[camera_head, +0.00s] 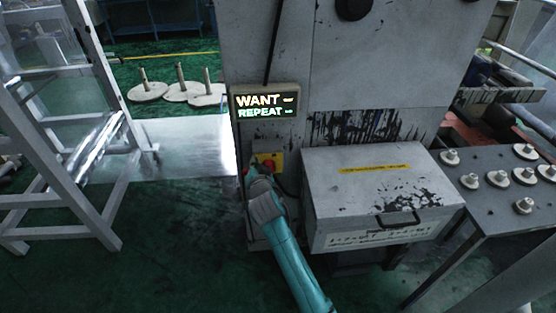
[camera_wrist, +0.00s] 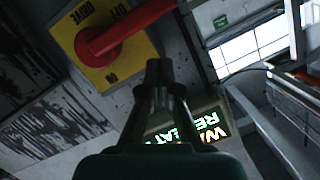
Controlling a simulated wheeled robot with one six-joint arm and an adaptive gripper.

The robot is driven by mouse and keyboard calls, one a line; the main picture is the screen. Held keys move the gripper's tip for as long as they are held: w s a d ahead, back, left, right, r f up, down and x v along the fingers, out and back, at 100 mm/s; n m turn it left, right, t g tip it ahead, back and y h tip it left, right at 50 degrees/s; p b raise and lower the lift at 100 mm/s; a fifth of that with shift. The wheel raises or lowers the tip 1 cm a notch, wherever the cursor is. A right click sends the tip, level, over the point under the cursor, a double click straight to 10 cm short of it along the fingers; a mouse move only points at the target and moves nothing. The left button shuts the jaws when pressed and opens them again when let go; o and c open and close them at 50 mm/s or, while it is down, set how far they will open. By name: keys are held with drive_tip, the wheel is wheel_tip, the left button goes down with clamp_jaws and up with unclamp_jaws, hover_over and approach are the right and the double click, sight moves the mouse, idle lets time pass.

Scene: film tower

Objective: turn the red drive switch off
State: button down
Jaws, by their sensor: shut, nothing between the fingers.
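The red drive switch (camera_wrist: 108,42) sits on a yellow plate (camera_wrist: 72,38) in the wrist view, which shows the labels tilted and upside down. Its red handle runs from the pivot to the upper right, between the OFF label (camera_wrist: 120,12) and the ON label (camera_wrist: 110,77), closer to OFF. My gripper (camera_wrist: 158,66) is shut and empty; in the picture its tips lie below and right of the handle. I see a gap between them but cannot judge depth. In the head view, the yellow plate (camera_head: 277,158) is partly hidden behind my arm.
A lit WANT/REPEAT sign (camera_head: 265,103) hangs above the switch. A grey box (camera_head: 375,190) with a handle juts out to the right. A table (camera_head: 495,205) with several pale discs stands further right.

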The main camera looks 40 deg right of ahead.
drive_tip(key=shift+w+a+f+n+g+h, duration=0.25)
drive_tip(key=shift+f+n, duration=0.25)
drive_tip(key=shift+n, duration=0.3)
drive_tip(key=shift+w+a+f+n+g+h, duration=0.2)
drive_tip(key=shift+a+f+n, duration=0.3)
drive_tip(key=shift+n, duration=0.3)
drive_tip(key=shift+w+a+f+n+g+h, duration=0.25)
drive_tip(key=shift+f+n, duration=0.3)
drive_tip(key=shift+n, duration=0.25)
drive_tip(key=shift+s, duration=0.1)
